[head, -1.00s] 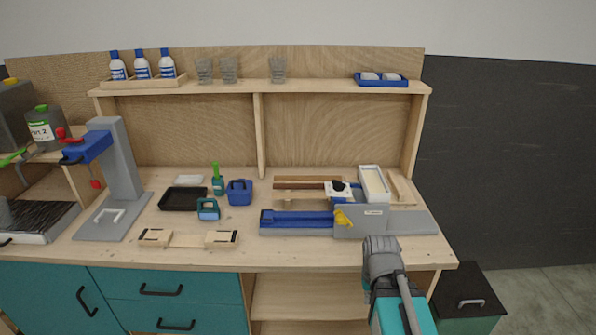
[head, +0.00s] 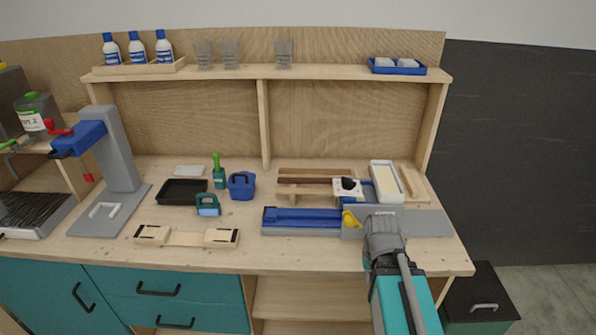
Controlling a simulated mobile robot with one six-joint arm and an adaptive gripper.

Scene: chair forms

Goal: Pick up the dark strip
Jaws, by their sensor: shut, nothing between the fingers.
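The dark strip (head: 306,180) is a thin, dark brown bar on the wooden bench, right of centre. It lies left to right among paler wooden strips (head: 315,171), behind the blue and grey fixture. Its right end meets or passes behind a white block with a black knob (head: 347,187), so I cannot see that end fully. Grey and teal links of my arm rise from the lower right to the fixture's front. My gripper's fingertips cannot be made out in this view.
The blue and grey fixture (head: 300,221) with a yellow handle stands before the strips. A white tray (head: 386,184) is to their right. A blue container (head: 241,186), a black tray (head: 183,191) and a wooden jig (head: 187,236) lie left. A shelf (head: 220,72) runs above.

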